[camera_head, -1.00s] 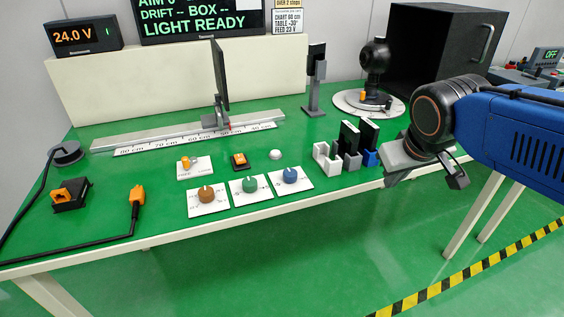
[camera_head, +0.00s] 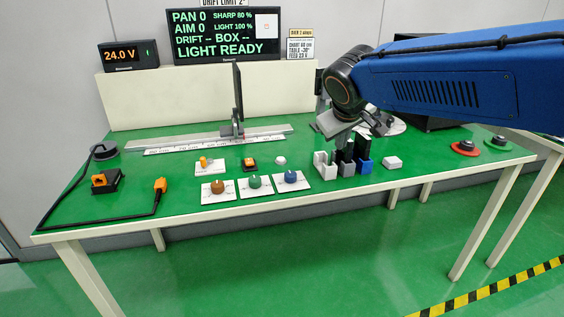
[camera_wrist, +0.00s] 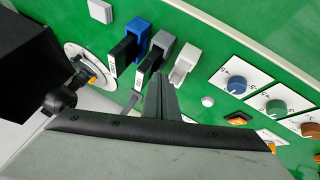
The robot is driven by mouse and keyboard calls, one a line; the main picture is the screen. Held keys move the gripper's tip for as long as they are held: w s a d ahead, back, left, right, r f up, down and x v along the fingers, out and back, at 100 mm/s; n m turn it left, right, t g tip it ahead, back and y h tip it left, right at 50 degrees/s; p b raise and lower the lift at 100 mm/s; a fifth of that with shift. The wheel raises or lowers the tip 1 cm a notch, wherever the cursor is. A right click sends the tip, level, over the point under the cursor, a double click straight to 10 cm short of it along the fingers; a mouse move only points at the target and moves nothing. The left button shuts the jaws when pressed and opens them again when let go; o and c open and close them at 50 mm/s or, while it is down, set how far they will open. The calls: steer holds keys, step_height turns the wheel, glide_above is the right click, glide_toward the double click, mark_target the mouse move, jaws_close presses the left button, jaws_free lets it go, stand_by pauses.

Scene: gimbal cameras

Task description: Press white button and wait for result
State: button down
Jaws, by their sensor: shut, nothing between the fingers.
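A small round white button (camera_head: 281,160) sits on the green bench, right of an orange rocker switch (camera_head: 249,163) and behind the blue knob (camera_head: 291,177). It also shows in the wrist view (camera_wrist: 208,101), right of my fingertips. A separate white square block (camera_head: 392,162) lies right of the coloured holders; it also shows in the wrist view (camera_wrist: 100,11). My gripper (camera_wrist: 158,80) is shut and empty, above the bench near the holders and apart from both white things. In the head view its fingers are hard to separate from the dark pieces behind. The display (camera_head: 223,34) reads LIGHT READY, DRIFT --, BOX --.
Orange, green and blue knobs line the front. A ruler rail (camera_head: 190,143) with a dark upright panel lies behind. Red (camera_head: 465,148) and green (camera_head: 497,142) buttons are at the right.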

mark_target(280, 161)
steer(key=w+a+r+n+t, duration=0.1)
steer(key=w+a, duration=0.3)
steer(key=a, duration=0.4)
steer(key=w+a+r+n, duration=0.1)
steer(key=w+a, duration=0.3)
steer(key=a, duration=0.4)
steer(key=shift+a+n+t+y, duration=0.2)
steer(key=shift+n+t+y, duration=0.2)
steer(key=shift+w+r, duration=0.1)
steer(key=shift+f, duration=4.4)
steer(key=shift+f, duration=0.15)
steer(key=shift+f, duration=0.25)
steer(key=shift+f, duration=0.45)
steer(key=shift+r, duration=0.9)
